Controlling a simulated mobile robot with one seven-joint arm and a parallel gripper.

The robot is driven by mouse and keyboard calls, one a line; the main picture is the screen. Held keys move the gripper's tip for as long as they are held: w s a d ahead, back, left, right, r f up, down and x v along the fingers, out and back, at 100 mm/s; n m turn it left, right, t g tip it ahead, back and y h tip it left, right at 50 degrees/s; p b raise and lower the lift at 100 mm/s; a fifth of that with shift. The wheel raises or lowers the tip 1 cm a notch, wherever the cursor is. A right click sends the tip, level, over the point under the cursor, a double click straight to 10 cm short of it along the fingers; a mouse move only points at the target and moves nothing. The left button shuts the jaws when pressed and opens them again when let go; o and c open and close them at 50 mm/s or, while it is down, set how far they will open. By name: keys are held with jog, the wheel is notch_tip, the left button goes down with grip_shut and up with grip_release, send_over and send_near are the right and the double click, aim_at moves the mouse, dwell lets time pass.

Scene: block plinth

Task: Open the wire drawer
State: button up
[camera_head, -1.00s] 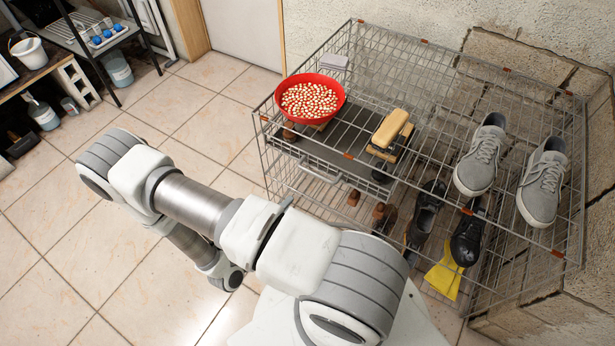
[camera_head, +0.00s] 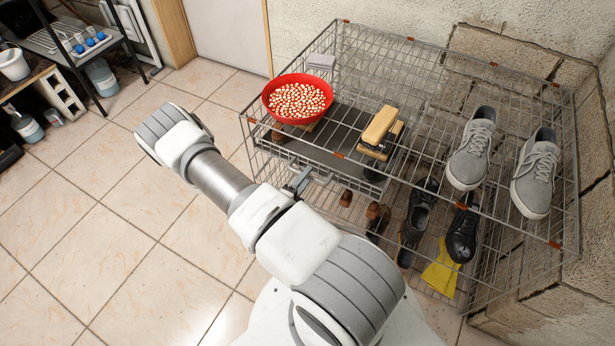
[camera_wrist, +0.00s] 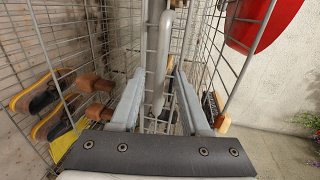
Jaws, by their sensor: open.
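The wire drawer (camera_head: 330,165) is a low wire basket with a dark bottom in the upper part of the wire rack. Its grey bar handle (camera_head: 318,181) stands out at its front. In the head view my gripper (camera_head: 297,181) is at this handle, partly hidden behind my arm. In the wrist view my gripper (camera_wrist: 161,75) is open, one finger on each side of the handle bar (camera_wrist: 160,65). I cannot tell whether either finger touches the bar. The drawer looks closed, its front near the rack's front.
A red bowl (camera_head: 298,99), a wooden-backed brush (camera_head: 380,125) and grey sneakers (camera_head: 472,150) are on the rack's top. Dark shoes (camera_head: 465,232) and a yellow item (camera_head: 441,272) are below. Tiled floor (camera_head: 120,215) is clear in front. A dark shelf (camera_head: 75,40) stands far left.

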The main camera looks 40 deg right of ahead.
jog(key=shift+x, duration=0.9)
jog(key=shift+c, duration=0.3)
grip_shut()
dwell(0.6)
